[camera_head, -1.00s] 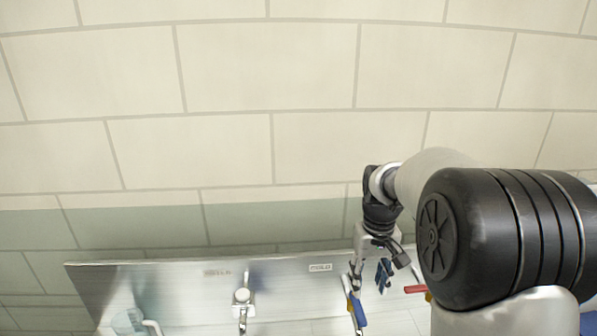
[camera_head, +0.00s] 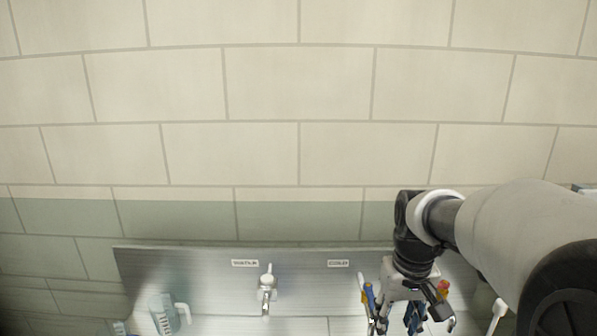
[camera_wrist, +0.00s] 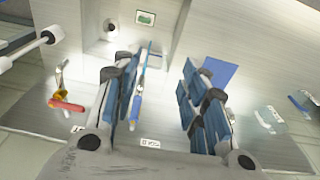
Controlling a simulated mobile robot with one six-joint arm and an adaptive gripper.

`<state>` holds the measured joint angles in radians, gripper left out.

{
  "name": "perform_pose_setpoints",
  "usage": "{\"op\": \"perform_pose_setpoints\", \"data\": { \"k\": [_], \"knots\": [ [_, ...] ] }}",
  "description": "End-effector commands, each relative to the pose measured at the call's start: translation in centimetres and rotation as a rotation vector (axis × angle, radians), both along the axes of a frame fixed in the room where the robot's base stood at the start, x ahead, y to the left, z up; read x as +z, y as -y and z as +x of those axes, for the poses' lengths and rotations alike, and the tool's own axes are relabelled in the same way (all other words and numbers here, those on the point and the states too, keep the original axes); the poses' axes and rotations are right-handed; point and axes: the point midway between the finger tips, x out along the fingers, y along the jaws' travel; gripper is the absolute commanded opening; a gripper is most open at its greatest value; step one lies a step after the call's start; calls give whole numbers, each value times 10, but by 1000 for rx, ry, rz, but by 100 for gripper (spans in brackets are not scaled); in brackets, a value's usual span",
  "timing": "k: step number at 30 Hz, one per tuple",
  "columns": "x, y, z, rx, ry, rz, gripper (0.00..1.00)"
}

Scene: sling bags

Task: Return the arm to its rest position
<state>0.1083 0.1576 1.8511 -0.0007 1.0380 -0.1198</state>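My arm comes in from the right in the head view, with my gripper (camera_head: 408,318) pointing down in front of the steel back panel. In the wrist view my gripper (camera_wrist: 166,105) has its two blue-padded fingers well apart, with nothing held between them. In the head view a blue-and-yellow handle (camera_head: 368,295) shows just left of my gripper. The fingertips are partly cut off by the head view's lower edge.
A tap (camera_head: 267,284) stands at the panel's middle, and a clear jug (camera_head: 162,316) stands at the left. The tiled wall above is bare.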

Motion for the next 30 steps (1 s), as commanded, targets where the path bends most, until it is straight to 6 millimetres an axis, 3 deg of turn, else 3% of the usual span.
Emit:
{"op": "perform_pose_setpoints", "data": {
  "k": [8, 12, 18, 24, 30],
  "knots": [
    [-5, -23, -85, -2, 123, -4, 40],
    [-25, -34, -138, -5, 196, -1, 40],
    [-61, -43, -193, -8, 278, 6, 40],
    [-78, -45, -214, -12, 313, 12, 40],
    [-78, -46, -215, -12, 315, 12, 40]
  ]
}}
